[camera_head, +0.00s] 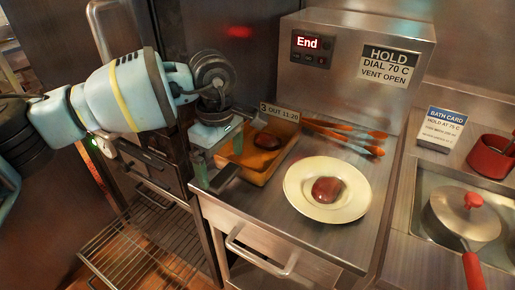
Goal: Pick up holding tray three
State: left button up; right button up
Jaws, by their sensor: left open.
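Holding tray three (281,158) is a shallow amber tray with a tag reading "3 OUT 11:20" (279,113) at its back edge. It sits on the left part of the steel counter and holds a dark red-brown piece of food (267,140). A dark handle-like part (226,177) shows at its near left end. My left gripper (218,156) is open at the tray's left side, its fingers pointing down. One finger overlaps the tray's left edge in the picture; I cannot tell whether they touch. My right gripper is out of view.
A cream plate (300,205) with another reddish piece (327,190) stands right of the tray. Orange-handled utensils (345,137) lie behind. A steel unit (357,55) reads "End". A lidded pan (462,215) is at right, a wire rack (150,240) lower left.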

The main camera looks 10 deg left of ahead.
aim_at(225, 174)
pick_arm(q)
jog(key=shift+s+d+f+p, duration=0.1)
jog(key=shift+f+p, duration=0.1)
jog(key=shift+f, duration=1.1)
jog(key=shift+s+d+f+p, duration=0.1)
jog(key=shift+f+p, duration=0.05)
jog(key=shift+f, duration=1.1)
jog(key=shift+w, duration=0.1)
jog(key=c, duration=1.1)
jog(key=shift+r, duration=0.1)
